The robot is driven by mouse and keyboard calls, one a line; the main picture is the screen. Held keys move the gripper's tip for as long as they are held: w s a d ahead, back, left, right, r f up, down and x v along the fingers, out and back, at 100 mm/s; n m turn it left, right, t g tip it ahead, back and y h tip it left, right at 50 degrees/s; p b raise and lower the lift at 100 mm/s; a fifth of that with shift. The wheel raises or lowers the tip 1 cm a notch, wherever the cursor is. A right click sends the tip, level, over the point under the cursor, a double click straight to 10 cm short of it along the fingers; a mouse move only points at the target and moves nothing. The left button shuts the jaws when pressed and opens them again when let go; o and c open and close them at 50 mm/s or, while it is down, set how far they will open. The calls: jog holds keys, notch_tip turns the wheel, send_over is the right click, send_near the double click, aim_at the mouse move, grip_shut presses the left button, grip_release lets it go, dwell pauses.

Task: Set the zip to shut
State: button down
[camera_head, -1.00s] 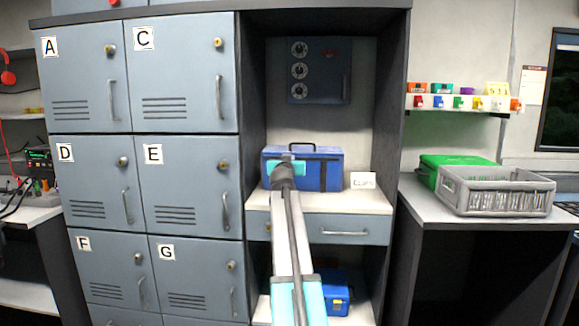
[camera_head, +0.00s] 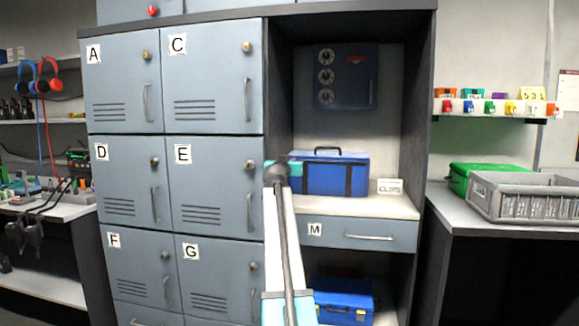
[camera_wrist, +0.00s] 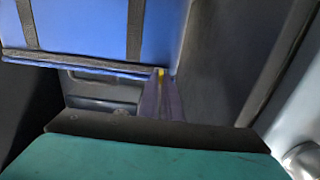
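A blue bag (camera_head: 338,174) with dark straps and a top handle stands on the middle shelf of the open bay. In the wrist view the blue bag (camera_wrist: 85,25) fills the upper left, with a dark band along its lower edge. A small yellow piece (camera_wrist: 161,72) shows at the end of that band; I cannot tell whether it is the zip's pull. My gripper (camera_head: 279,170) is in front of the bay's left side, at the bag's left edge in the picture. Its fingers are not clear, and whether it touches the bag cannot be seen.
Grey lockers (camera_head: 213,185) stand close on the left. A small "CLIPS" card (camera_head: 390,186) stands right of the bag, above a drawer (camera_head: 358,236). Another blue case (camera_head: 343,302) is below. A grey crate (camera_head: 522,197) is on the right counter.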

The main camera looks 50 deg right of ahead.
jog(key=shift+w+a+f, duration=0.2)
jog(key=shift+f, duration=0.05)
jog(key=c, duration=1.9)
grip_release()
jog(key=shift+c, duration=0.2)
jog(key=shift+s+d+r, duration=0.1)
jog(key=shift+s+r, duration=0.05)
jog(key=shift+r, duration=0.05)
jog(key=p+v, duration=0.2)
jog(key=v, duration=1.1)
jog(key=shift+s+a, duration=0.2)
jog(key=shift+a, duration=0.15)
